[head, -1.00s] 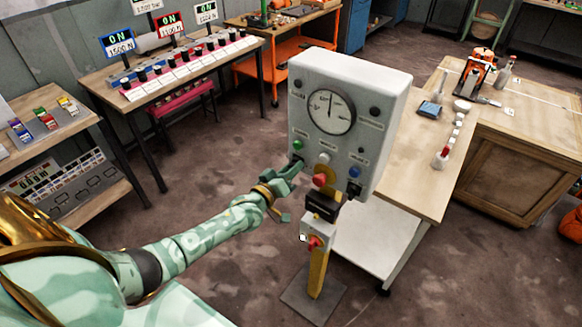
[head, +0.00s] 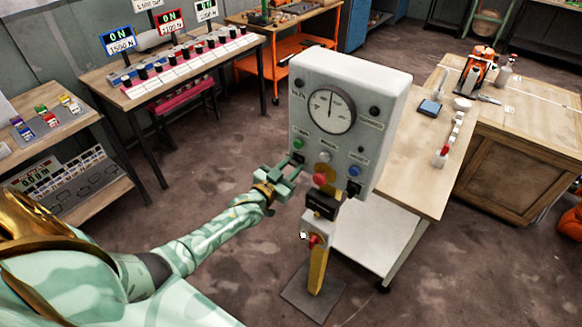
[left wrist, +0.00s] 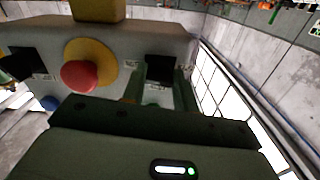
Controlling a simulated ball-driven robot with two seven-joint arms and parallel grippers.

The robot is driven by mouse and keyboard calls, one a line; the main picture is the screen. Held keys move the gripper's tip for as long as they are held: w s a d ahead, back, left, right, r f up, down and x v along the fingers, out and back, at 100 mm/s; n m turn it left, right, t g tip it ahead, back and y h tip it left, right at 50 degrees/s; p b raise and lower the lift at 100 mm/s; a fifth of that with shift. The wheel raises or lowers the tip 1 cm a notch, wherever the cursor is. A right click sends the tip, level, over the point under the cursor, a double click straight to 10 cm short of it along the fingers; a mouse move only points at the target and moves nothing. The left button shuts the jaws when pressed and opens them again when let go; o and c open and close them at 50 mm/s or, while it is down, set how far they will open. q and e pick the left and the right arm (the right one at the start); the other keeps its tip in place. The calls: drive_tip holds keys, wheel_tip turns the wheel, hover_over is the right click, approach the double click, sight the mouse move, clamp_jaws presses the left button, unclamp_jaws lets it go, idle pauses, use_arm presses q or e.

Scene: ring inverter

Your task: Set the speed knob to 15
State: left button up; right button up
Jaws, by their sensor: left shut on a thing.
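A light grey control box (head: 345,120) stands on a yellow post, with a round dial (head: 331,110) whose needle points nearly straight up. A black knob (left wrist: 160,68) sits at the lower left of its front face, below a green button (head: 298,143). My left gripper (head: 294,168) is at this knob, its fingers shut on the knob's two sides in the left wrist view (left wrist: 160,88). In the head view the fingers mostly hide the knob. The knob's setting and labels are too small to read. My right gripper is not in view.
A red mushroom button (left wrist: 80,76) on a yellow ring is close beside the gripped knob. A blue button (head: 355,171) and another black knob (head: 353,188) are at the lower right. A wooden bench (head: 420,180) stands behind the box.

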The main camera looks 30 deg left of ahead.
use_arm(q)
drive_tip(key=shift+f+m, duration=0.2)
drive_tip(key=shift+m, duration=0.1)
drive_tip(key=o, duration=1)
drive_tip(key=shift+r, duration=0.1)
drive_tip(key=s, duration=0.5)
drive_tip(key=s+a+p, duration=0.1)
drive_tip(key=s, duration=1)
drive_tip(key=shift+s+a, duration=0.15)
